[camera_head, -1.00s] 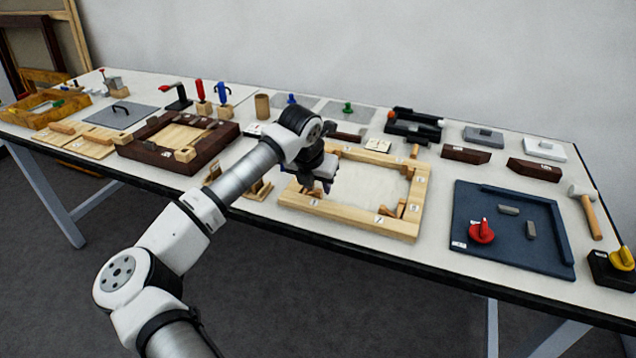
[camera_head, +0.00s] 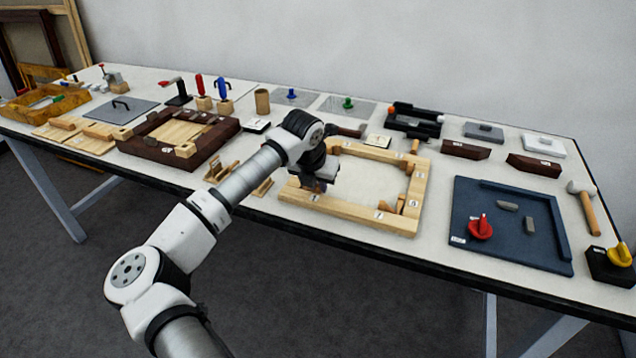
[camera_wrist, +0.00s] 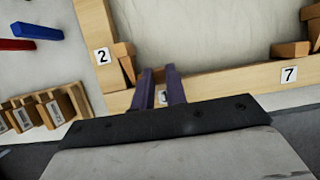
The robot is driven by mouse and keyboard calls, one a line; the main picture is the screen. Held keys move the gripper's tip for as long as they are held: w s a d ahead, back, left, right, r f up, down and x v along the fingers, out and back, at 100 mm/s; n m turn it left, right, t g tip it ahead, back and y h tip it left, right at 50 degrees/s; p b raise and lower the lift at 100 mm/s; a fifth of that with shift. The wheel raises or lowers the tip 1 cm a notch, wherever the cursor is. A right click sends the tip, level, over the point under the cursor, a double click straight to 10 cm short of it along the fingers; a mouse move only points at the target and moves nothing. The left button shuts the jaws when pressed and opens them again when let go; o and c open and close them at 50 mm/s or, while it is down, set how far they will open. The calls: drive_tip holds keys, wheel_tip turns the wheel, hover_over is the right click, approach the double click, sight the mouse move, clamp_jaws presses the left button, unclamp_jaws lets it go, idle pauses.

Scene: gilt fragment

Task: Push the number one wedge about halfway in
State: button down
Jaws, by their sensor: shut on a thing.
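The light wooden frame (camera_head: 345,206) lies on the table with numbered labels on its rails and small wooden wedges at its inner corners. In the wrist view its near rail (camera_wrist: 225,84) carries the number 1 and 7 labels, and the left rail carries the 2. My gripper (camera_head: 319,186) is low over the frame's near left corner. Its purple fingers (camera_wrist: 160,72) straddle the label 1 in the picture and are shut on the number one wedge, which they mostly hide. Another wedge piece (camera_wrist: 123,49) sits beside label 2. How far the number one wedge is in cannot be seen.
More wedges (camera_wrist: 290,50) sit at the corner by label 7. Several labelled wooden blocks (camera_wrist: 52,108) stand left of the frame. A dark wooden frame (camera_head: 215,137) lies further left, and a blue board with a red knob (camera_head: 480,228) lies right. The frame's middle is clear.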

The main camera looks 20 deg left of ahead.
drive_tip(key=shift+a+f+b, duration=0.2)
drive_tip(key=shift+a+b, duration=0.1)
drive_tip(key=shift+b, duration=0.4)
drive_tip(key=shift+a+r+b, duration=0.15)
drive_tip(key=shift+a+b, duration=0.1)
drive_tip(key=shift+b, duration=0.05)
drive_tip(key=c, duration=1.4)
unclamp_jaws()
drive_tip(key=b+v, duration=0.3)
drive_tip(key=v, duration=1.1)
